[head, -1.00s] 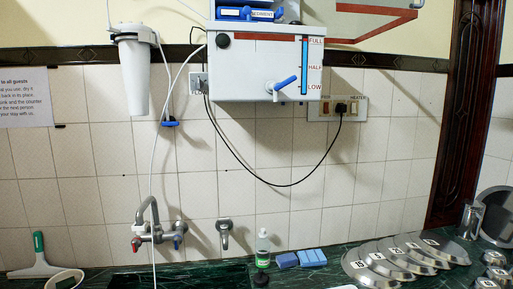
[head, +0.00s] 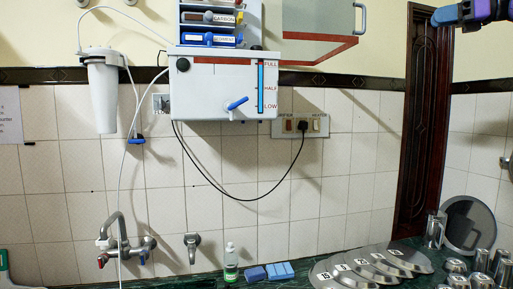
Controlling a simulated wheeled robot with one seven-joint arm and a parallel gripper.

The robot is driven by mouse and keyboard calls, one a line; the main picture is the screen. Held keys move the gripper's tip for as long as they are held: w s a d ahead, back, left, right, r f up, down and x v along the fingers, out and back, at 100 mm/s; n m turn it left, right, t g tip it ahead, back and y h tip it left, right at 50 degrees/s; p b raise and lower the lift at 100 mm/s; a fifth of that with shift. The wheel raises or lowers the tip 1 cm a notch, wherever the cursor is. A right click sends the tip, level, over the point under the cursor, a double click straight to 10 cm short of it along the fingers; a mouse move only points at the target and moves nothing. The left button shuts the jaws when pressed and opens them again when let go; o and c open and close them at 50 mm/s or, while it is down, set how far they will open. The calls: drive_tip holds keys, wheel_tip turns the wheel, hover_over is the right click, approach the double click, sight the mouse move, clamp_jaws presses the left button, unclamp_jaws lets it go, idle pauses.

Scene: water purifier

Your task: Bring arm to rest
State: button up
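The water purifier's white tank (head: 215,88) hangs on the tiled wall, with a blue tap handle (head: 237,103) and a level strip marked FULL, HALF and LOW. Above it is a unit with blue labelled cartridges (head: 210,40). A white filter housing (head: 102,95) hangs to its left, linked by thin tubes. A blue and purple part of my arm (head: 470,13) shows at the top right corner, well apart from the purifier. I cannot make out any gripper fingers.
Numbered metal plates (head: 370,265) and steel cups (head: 480,262) fill the counter's right side. A switch panel (head: 303,125) is on the wall.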

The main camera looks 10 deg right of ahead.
drive_tip(key=s+a+f+n+g+h, duration=0.25)
drive_tip(key=a+f+n, duration=0.25)
drive_tip(key=a+f, duration=0.6)
drive_tip(key=s+a+f+n+g+h, duration=0.15)
drive_tip(key=a+f+n+h, duration=0.25)
drive_tip(key=a+f, duration=0.75)
drive_tip(key=s+a+f+n+g+h, duration=0.1)
drive_tip(key=s+a+f+n+h, duration=0.2)
drive_tip(key=s+a+f+n, duration=0.2)
drive_tip(key=s+a+f+n+g+h, duration=0.1)
drive_tip(key=s+a+f+n+h, duration=0.2)
drive_tip(key=s+f+n, duration=0.8)
drive_tip(key=s+a+f, duration=0.2)
drive_tip(key=s+f, duration=0.1)
drive_tip(key=f, duration=0.3)
drive_tip(key=shift+a+f+n, duration=0.15)
drive_tip(key=shift+f+n, duration=0.05)
drive_tip(key=shift+n, duration=0.1)
